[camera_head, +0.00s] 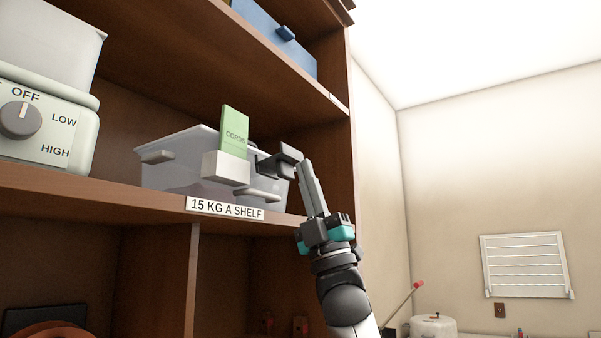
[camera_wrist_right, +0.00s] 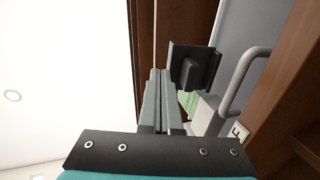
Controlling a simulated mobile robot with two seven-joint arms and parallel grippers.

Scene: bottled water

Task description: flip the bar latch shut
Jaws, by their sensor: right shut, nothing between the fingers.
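A dark grey latch-like piece (camera_head: 277,163) sits at the front right of a clear bin (camera_head: 180,163) on the shelf. I take it for the bar latch, but cannot tell its exact position. In the right wrist view it shows as a dark plate with a block (camera_wrist_right: 194,66), just right of my fingers. My right gripper (camera_head: 305,164) is shut and empty, its fingers pointing up beside the latch's right end. In the wrist view the closed fingers (camera_wrist_right: 159,74) lie close to the plate; contact is unclear. My left gripper is out of view.
A white holder (camera_head: 226,168) with a green CORDS card (camera_head: 235,132) is on the bin's front, near a grey handle (camera_head: 257,195). The shelf edge (camera_head: 120,192) runs below, and the cabinet's side panel (camera_head: 339,130) stands behind my fingers. Open room lies to the right.

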